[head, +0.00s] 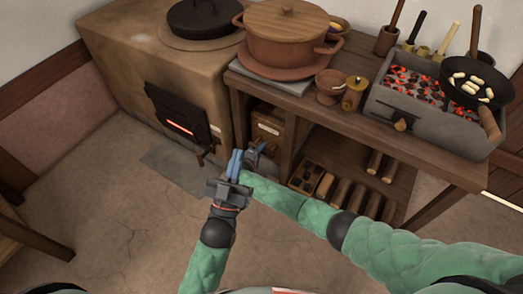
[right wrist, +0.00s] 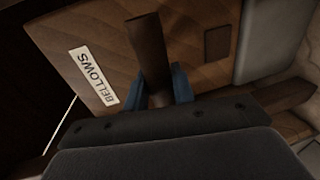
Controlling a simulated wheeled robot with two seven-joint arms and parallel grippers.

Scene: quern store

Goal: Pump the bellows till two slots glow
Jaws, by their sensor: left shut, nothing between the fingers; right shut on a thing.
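The bellows (head: 268,127) is a wooden box under the bench, beside the clay stove (head: 205,75). In the right wrist view its body (right wrist: 190,45) carries a white BELLOWS label (right wrist: 94,77). My right gripper (right wrist: 160,82) is shut on the dark brown bellows handle (right wrist: 147,45), with blue fingers on both sides. In the head view this grip is partly hidden by my left gripper (head: 236,158), which is shut and empty in front of it. The black stove door (head: 176,112) shows one orange glowing slot (head: 181,128); no second glow is visible.
A lidded clay pot (head: 285,35), a small cup (head: 330,87) and a brazier of hot coals (head: 400,110) with a frying pan (head: 470,95) stand on the bench. Logs (head: 345,195) and a divided tray (head: 306,178) lie on its lower shelf.

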